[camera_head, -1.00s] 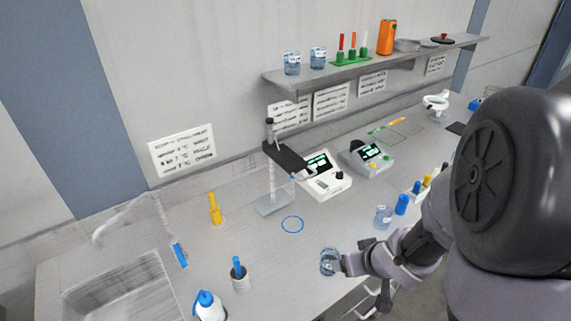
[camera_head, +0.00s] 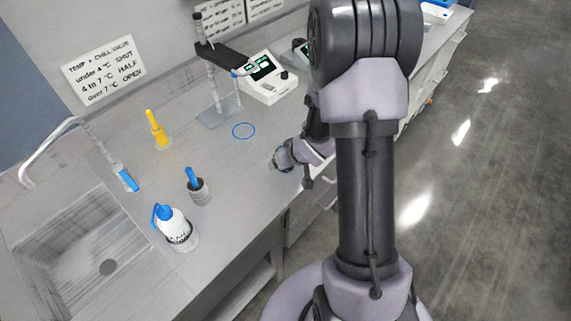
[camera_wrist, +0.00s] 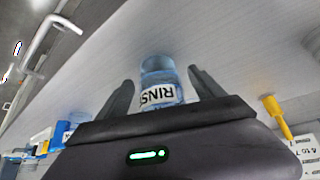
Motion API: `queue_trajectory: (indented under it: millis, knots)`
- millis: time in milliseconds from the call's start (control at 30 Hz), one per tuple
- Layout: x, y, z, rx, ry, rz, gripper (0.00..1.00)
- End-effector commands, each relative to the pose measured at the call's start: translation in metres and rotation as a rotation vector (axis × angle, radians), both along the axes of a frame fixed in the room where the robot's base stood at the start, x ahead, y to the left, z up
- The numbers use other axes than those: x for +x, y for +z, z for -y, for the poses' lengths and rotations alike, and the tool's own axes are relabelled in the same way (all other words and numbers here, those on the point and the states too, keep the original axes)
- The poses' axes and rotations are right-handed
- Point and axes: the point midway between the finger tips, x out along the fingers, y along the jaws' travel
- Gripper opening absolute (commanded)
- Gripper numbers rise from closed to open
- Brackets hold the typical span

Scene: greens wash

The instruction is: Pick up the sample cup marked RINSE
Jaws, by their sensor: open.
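The sample cup (camera_wrist: 160,82) is clear blue with a white label reading "RINS", its end cut off from sight. In the wrist view it stands between the two spread fingers of my gripper (camera_wrist: 163,92), with a visible gap on either side. The lower part of the cup in that picture is hidden by the gripper body. In the head view my gripper (camera_head: 279,160) is low over the front part of the bench, and it hides most of the cup.
A blue ring mark (camera_head: 243,131) lies on the bench behind my gripper. To the left are a grey holder with a blue item (camera_head: 198,190), a wash bottle (camera_head: 174,228), a yellow item (camera_head: 157,130) and the sink (camera_head: 75,255). A stand (camera_head: 216,112) is at the back.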

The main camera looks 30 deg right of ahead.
Motion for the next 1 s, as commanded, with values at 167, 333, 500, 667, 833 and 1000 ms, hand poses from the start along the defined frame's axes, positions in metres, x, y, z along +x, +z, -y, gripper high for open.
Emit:
queue_trajectory:
  millis: [167, 333, 500, 667, 833, 1000]
  knots:
    - [0.001, 0.0, 0.0, 0.001, -0.001, 0.0, 0.78]
    - [0.0, 0.0, 0.0, 0.001, -0.001, 0.0, 0.5]
    - [0.0, 0.0, 0.0, 0.001, -0.001, 0.0, 0.17]
    - [0.0, 0.0, 0.0, 0.0, -0.001, 0.0, 0.07]
    - [0.001, 0.002, 0.0, 0.0, -0.001, 0.0, 0.07]
    - [0.005, 0.011, -0.003, 0.0, -0.002, 0.001, 0.07]
